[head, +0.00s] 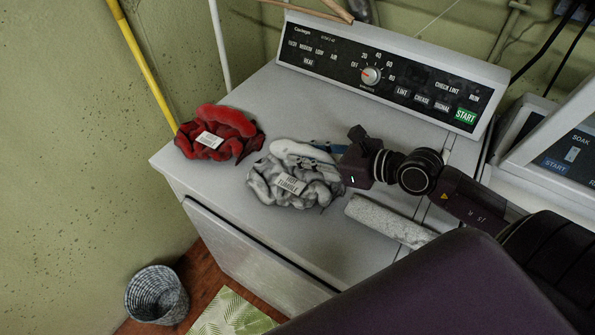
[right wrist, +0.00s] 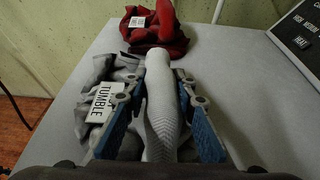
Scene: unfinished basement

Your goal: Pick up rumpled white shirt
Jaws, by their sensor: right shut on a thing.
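The rumpled white shirt (head: 295,182) lies on top of the dryer, grey-white with a white tag. In the right wrist view the shirt (right wrist: 159,95) shows as a pale fold standing between the two blue finger pads, with greyer folds and a tag reading "TUMBLE" at the left. My right gripper (head: 318,154) reaches in from the right over the shirt. In the right wrist view my right gripper (right wrist: 160,115) is shut on the pale fold. The rest of the shirt appears to rest on the dryer top. My left gripper is not in view.
A rumpled red cloth (head: 217,133) with a white tag lies behind and left of the shirt. A white-grey roll (head: 389,221) lies in front. The dryer's control panel (head: 385,75) rises at the back. A woven basket (head: 157,296) stands on the floor.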

